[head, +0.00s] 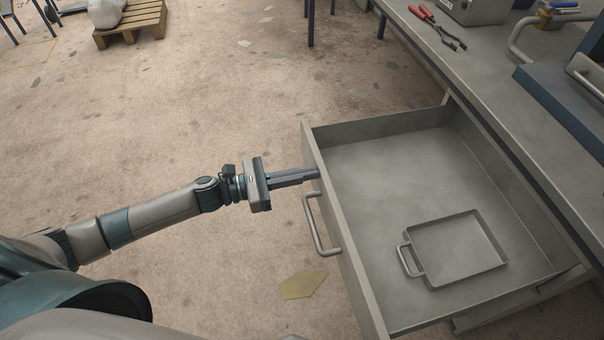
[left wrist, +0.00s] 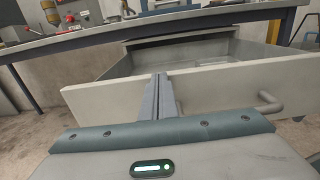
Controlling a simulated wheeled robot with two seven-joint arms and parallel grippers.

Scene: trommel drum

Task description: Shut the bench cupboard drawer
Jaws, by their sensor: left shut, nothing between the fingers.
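The bench cupboard drawer (head: 390,172) is pulled far out from under the grey bench in the head view. Its front panel faces left and carries a bar handle (head: 317,232). A shallow grey tray with a handle (head: 455,250) lies inside the drawer. My left gripper (head: 318,173) is shut and empty, its fingertips at the drawer front beyond the handle; they look touching or nearly so. In the left wrist view the closed fingers (left wrist: 158,85) point at the drawer front (left wrist: 225,85), left of its handle (left wrist: 268,103). My right gripper is not in view.
The bench top (head: 480,72) holds red-handled pliers (head: 430,22), a metal box (head: 475,8) and a blue-edged item (head: 560,105) at the right. A pallet with a sack (head: 130,22) stands far left. The floor left of the drawer is mostly clear.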

